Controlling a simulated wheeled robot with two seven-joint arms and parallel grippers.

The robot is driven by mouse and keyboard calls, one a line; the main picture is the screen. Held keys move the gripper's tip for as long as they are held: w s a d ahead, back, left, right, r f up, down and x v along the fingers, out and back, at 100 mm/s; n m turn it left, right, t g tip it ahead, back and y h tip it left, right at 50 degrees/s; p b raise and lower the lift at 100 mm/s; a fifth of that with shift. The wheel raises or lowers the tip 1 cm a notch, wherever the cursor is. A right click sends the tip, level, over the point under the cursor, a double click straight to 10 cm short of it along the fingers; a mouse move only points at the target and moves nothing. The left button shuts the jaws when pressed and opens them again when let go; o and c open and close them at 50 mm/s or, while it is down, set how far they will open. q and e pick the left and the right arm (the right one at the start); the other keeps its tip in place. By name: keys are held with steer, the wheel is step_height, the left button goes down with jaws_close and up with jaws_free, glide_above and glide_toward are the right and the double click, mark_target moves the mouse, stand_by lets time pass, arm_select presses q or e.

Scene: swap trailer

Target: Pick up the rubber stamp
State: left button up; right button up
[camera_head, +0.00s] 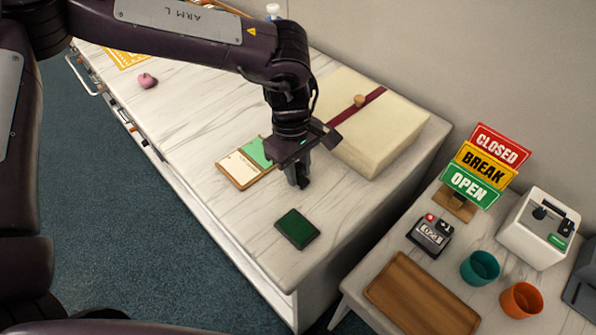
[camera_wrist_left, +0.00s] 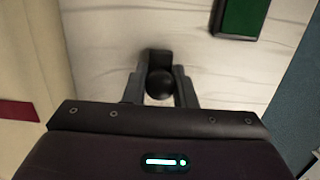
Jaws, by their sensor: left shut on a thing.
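My left gripper (camera_head: 298,178) points down over the white marble-look counter and is shut on the rubber stamp. In the left wrist view the stamp shows as a round black knob (camera_wrist_left: 160,84) between the two fingertips (camera_wrist_left: 161,92), with a dark part beyond it. In the head view the fingers hide most of the stamp. I cannot tell whether its base touches the counter. My right gripper is in neither view.
A green pad (camera_head: 297,229) lies in front of the gripper. A green-and-cream board (camera_head: 238,169) lies left, a large cream box (camera_head: 372,125) behind right. A lower table at right holds signs (camera_head: 470,188), a wooden tray (camera_head: 418,297) and cups (camera_head: 480,268).

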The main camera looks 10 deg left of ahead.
mark_target(298, 165)
arm_select(q)
steer(key=shift+r, duration=0.1)
step_height(298, 165, up, 20)
steer(key=shift+p, duration=0.3)
